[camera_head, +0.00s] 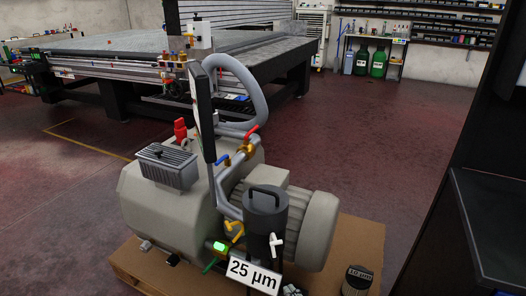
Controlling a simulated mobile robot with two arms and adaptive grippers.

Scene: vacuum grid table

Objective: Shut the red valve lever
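A small red lever (251,131) sits on a brass valve (246,149) on the grey pipework of the vacuum pump (150,205). The lever slants up and to the right, and its pivot is too small to make out clearly. I cannot tell from its angle whether the valve is open or shut. Another red part (180,131), like a knob or cap, stands on the pump body further left. Neither of my grippers shows in the head view.
Near the red lever are a blue lever (222,160), a thick grey hose (250,85) and a tall black upright part (206,115). A yellow lever (236,230) and dark canister (265,215) sit lower. A dark cabinet (490,220) stands right; open floor (390,150) lies between.

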